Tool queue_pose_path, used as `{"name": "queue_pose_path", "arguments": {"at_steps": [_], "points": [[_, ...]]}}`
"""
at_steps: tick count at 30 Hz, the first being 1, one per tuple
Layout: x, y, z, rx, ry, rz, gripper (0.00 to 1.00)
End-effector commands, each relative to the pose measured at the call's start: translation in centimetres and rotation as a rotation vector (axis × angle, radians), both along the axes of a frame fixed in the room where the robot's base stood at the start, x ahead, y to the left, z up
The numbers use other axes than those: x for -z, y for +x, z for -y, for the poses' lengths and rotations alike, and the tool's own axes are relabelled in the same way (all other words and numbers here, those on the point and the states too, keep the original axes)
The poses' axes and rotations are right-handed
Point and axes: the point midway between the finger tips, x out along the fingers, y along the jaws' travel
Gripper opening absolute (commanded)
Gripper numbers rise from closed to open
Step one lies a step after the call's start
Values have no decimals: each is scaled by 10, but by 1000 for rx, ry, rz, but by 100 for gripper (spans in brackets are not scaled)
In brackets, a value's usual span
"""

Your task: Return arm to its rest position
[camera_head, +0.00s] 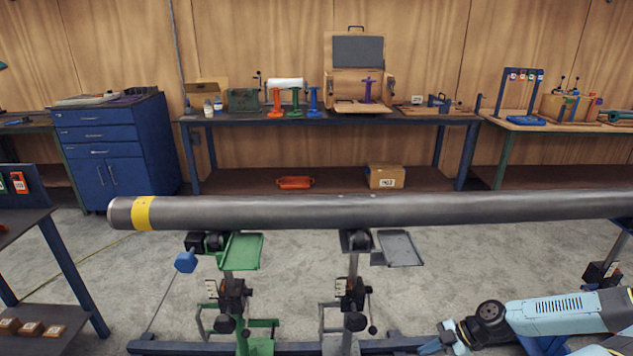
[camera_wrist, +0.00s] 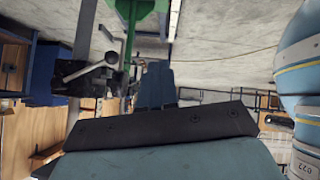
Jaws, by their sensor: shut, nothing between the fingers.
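My arm (camera_head: 565,312), light blue with dark joints, is folded low at the bottom right of the head view, in front of and below the pipe. In the wrist view my gripper (camera_wrist: 157,75) shows as blue-grey fingers beyond a dark plate; they are shut and empty. The grey pipe (camera_head: 380,211) with a yellow band (camera_head: 142,213) near its left end lies level across the head view. My gripper is apart from it. My fingertips cannot be made out clearly in the head view.
A green stand (camera_head: 240,285) and a grey stand (camera_head: 351,290) are under the pipe, with trays beside their tops. A workbench (camera_head: 330,118) and blue drawer cabinet (camera_head: 110,145) stand behind. A side table (camera_head: 45,240) is at left. Bare floor (camera_head: 290,265) lies between.

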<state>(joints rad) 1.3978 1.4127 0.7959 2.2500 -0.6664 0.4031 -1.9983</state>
Motion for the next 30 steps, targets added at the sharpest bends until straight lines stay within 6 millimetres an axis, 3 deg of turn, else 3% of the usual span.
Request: {"name": "queue_pose_path", "arguments": {"at_steps": [14,30], "points": [[-48,-18,43,61,-298,-352,0],[-147,-6,72,326,-647,-560,0]]}}
